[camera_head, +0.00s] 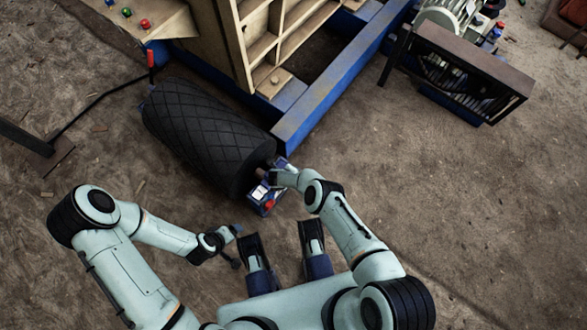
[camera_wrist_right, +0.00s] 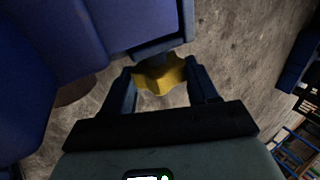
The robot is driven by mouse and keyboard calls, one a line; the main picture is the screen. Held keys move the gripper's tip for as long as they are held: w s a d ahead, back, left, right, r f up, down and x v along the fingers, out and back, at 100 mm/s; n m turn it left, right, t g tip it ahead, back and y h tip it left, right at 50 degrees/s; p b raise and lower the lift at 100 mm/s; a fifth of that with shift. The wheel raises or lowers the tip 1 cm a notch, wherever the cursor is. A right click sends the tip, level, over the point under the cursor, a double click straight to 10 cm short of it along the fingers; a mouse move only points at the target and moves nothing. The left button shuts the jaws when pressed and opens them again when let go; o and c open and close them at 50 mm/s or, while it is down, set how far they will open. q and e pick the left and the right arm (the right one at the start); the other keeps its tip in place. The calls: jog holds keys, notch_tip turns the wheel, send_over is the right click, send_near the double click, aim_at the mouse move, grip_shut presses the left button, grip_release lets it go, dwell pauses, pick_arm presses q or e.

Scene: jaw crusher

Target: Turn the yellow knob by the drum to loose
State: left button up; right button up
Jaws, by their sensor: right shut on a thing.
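The yellow knob (camera_wrist_right: 160,78) shows in the right wrist view. It has a lobed edge and sits against a blue housing (camera_wrist_right: 150,38). My right gripper (camera_wrist_right: 161,74) is shut on the knob, with one finger on each side of it. In the head view my right gripper (camera_head: 275,178) is at the near end of the black ridged drum (camera_head: 200,130), beside a small blue bracket (camera_head: 264,200) with a red part. The knob is hidden there. My left gripper (camera_head: 236,248) is empty with its fingers apart, low in front of the drum.
A blue frame beam (camera_head: 335,85) runs behind the drum next to wooden crusher panels (camera_head: 285,35). A control board with coloured buttons (camera_head: 140,20) is at the upper left. A motor with a guard (camera_head: 460,70) stands upper right. The ground at right is clear.

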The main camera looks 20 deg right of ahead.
pick_arm(q)
jog(key=shift+w+a+f, duration=0.25)
jog(key=shift+w, duration=0.2)
pick_arm(e)
jog(key=shift+s+a+t+h, duration=0.1)
jog(key=shift+t+h, duration=0.4)
jog(key=shift+h, duration=0.2)
jog(key=o, duration=1.1)
jog(key=shift+c, duration=0.2)
pick_arm(q)
jog(key=s+d+r+g+p, duration=0.1)
jog(key=s+d+r+p, duration=0.1)
jog(key=s+r+p, duration=0.1)
jog(key=s+d+r+g+h+p, duration=0.1)
jog(key=s+d+r+g+p, duration=0.1)
jog(key=s, duration=0.4)
notch_tip(320, 180, up, 3)
jog(key=shift+s+d+f+m+p, duration=0.15)
jog(key=shift+s+d+m+p, duration=0.2)
jog(key=shift+p, duration=0.25)
pick_arm(e)
jog(key=v, duration=1.3)
